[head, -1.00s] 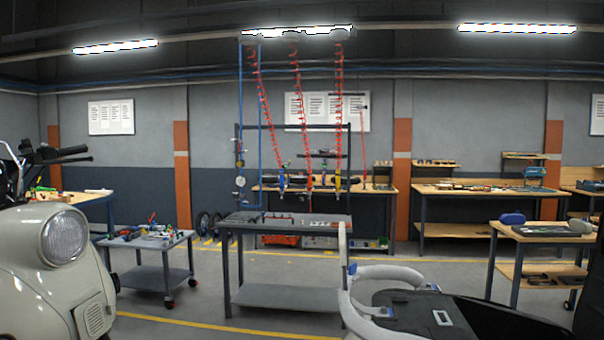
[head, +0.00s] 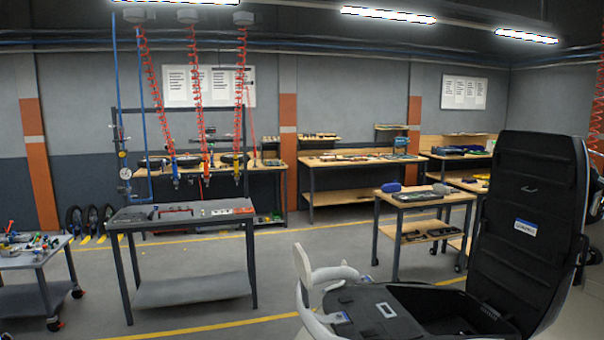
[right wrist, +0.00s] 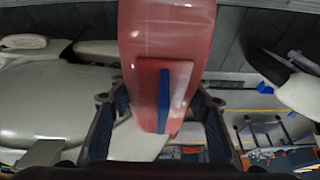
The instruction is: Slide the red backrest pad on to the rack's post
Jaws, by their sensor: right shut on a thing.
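In the right wrist view, my right gripper (right wrist: 160,104) is shut on the red backrest pad (right wrist: 165,28). A finger lies on each side of the pad. The pad's upper end runs out of the picture. In the head view, a white rail (head: 325,274) with an upright part curves around the rear of a scooter's black compartment (head: 385,310). I cannot tell whether this is the rack or its post. Neither gripper shows in the head view.
A raised black panel (head: 528,235) with a label stands at the right, by the compartment. A grey metal table (head: 185,220), a cart with small parts (head: 30,265) and a wooden trolley (head: 425,200) stand beyond. The floor between them is clear. Pale bodywork (right wrist: 60,95) shows in the wrist view.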

